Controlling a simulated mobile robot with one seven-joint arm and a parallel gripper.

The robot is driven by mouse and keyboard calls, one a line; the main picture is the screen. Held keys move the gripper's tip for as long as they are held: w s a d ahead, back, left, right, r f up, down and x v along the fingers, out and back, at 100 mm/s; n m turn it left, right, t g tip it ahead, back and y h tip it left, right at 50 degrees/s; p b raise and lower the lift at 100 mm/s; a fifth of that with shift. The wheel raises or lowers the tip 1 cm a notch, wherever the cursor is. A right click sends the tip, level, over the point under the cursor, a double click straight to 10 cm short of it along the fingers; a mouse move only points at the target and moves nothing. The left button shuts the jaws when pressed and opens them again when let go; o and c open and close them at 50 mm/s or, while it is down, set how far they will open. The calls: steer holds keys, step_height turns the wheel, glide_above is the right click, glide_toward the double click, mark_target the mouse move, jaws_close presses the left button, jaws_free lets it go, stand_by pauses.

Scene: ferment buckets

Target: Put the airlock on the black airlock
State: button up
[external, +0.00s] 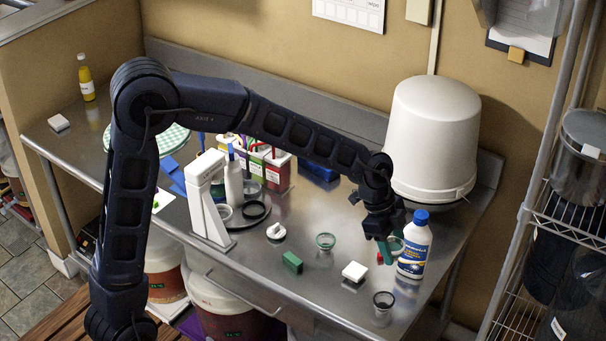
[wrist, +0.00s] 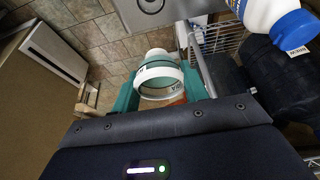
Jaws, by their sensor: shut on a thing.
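My gripper (external: 386,248), with teal fingers, is shut on a pale, see-through cup-shaped airlock above the right part of the steel table. In the wrist view the held airlock (wrist: 158,80) shows a white ring between the two fingers. A black-rimmed airlock (external: 383,302) stands upright on the table near its front right edge, below and in front of my gripper. The black-rimmed airlock cannot be made out in the wrist view.
A white bottle with a blue cap (external: 415,246) stands close to the right of my gripper. A large white bucket (external: 431,135) stands behind. A white block (external: 354,271), a green block (external: 292,262) and a white clip-like piece (external: 276,232) lie on the table (external: 335,295).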

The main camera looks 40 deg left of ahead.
step_height(320, 180, down, 16)
steer(key=shift+r, duration=0.2)
stand_by(0.4)
steer(key=shift+f, duration=0.45)
steer(key=o, duration=1)
steer(key=shift+f, duration=0.1)
